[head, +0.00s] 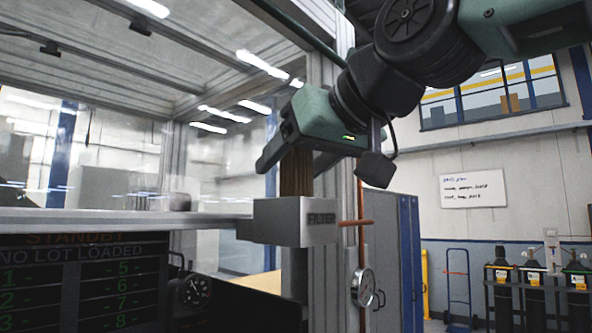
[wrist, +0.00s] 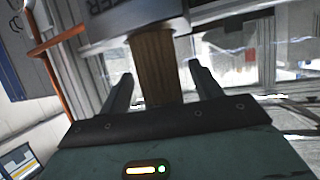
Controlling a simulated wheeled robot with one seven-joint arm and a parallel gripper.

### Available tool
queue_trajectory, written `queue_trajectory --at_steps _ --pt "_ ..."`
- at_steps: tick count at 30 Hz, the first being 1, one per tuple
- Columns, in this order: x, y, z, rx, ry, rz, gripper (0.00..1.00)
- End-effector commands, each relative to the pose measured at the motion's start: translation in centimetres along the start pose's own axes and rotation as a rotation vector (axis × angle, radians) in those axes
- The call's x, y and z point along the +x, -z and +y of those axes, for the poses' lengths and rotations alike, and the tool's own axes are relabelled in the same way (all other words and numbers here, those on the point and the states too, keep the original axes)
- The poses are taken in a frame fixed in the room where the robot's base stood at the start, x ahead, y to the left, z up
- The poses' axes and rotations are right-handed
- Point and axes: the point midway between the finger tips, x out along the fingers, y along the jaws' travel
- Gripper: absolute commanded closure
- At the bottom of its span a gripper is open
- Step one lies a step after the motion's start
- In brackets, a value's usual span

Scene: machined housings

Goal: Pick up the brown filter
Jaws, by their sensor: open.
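The brown filter (head: 296,174) is a ribbed brown block standing upright out of a grey metal housing (head: 288,222) marked FILTER. Its lower part is hidden inside the housing. My gripper (head: 290,168) is open above the housing, with one finger on each side of the filter. In the wrist view the filter (wrist: 155,66) lies between the two fingers of my gripper (wrist: 160,85), with a visible gap on both sides. The wrist view also shows the housing (wrist: 130,25) with its lettering upside down.
A frame post (head: 343,190) stands close behind my gripper.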

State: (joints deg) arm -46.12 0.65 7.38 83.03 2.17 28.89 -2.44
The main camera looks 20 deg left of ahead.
Motion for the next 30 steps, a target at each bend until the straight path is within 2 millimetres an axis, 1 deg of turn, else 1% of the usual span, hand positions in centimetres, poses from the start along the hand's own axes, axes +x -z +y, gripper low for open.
queue_trajectory --at_steps 3,8,9,11,12,14,25,30 --pt "0.4 0.0 0.0 0.000 0.000 0.001 0.36" --pt "0.5 -0.1 0.0 0.000 0.000 0.001 0.36" --pt "0.5 -0.1 0.0 0.000 0.000 0.001 0.41" --pt "0.4 -0.1 0.0 0.000 0.000 0.001 0.58" --pt "0.4 -0.1 0.0 0.000 0.000 0.001 0.69" --pt "0.4 0.0 0.0 0.000 0.000 0.001 0.85" --pt "0.3 0.2 0.0 0.000 0.000 0.002 0.85" --pt "0.0 1.1 0.0 0.001 0.000 0.003 0.85"
